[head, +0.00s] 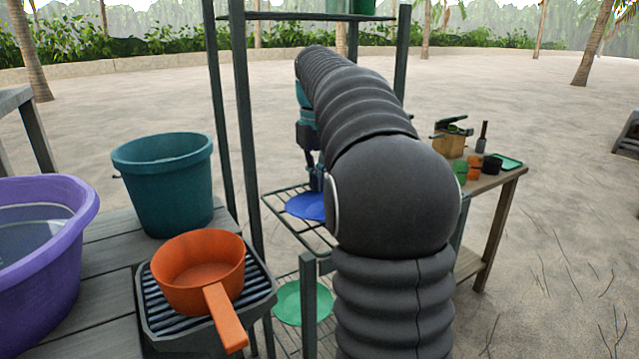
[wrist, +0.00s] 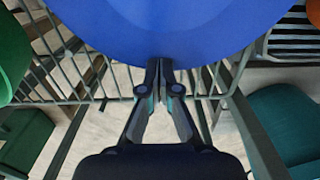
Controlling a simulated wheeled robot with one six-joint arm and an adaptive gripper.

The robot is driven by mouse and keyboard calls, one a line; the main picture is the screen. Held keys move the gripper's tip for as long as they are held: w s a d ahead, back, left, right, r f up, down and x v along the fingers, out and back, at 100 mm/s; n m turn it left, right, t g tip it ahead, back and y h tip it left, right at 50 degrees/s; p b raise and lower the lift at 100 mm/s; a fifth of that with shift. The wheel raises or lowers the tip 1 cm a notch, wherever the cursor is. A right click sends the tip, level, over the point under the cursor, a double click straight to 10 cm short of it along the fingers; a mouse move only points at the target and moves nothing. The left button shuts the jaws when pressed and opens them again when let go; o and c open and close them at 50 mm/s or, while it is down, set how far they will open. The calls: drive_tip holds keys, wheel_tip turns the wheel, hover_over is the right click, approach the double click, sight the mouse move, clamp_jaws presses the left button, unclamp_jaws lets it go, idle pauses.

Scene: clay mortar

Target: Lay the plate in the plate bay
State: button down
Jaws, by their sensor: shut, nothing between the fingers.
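The blue plate (head: 306,206) appears to lie flat on the middle wire shelf (head: 283,193) of a dark metal rack. In the wrist view the plate (wrist: 165,25) fills the top middle, with shelf wires below its near edge. My gripper (wrist: 164,66) is shut and empty, its fingertips close together at the plate's near edge; I cannot tell whether they touch it. In the head view my gripper (head: 317,188) is upright over the plate, and my arm hides the shelf's right part. No marked plate bay can be told apart on the shelf.
A green plate (head: 302,301) lies on the lower wire shelf. Rack posts (head: 243,120) stand close to my arm. On the left are an orange pan (head: 200,272), a teal bucket (head: 165,185) and a purple tub (head: 45,250). A wooden table (head: 495,185) with small items stands right.

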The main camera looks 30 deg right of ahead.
drive_tip(key=shift+w+a+r, duration=0.1)
drive_tip(key=shift+a, duration=0.35)
drive_tip(key=shift+r+p, duration=0.7)
drive_tip(key=shift+p, duration=0.2)
drive_tip(key=shift+a+r, duration=0.1)
drive_tip(key=w, duration=1.2)
drive_tip(key=shift+a, duration=0.15)
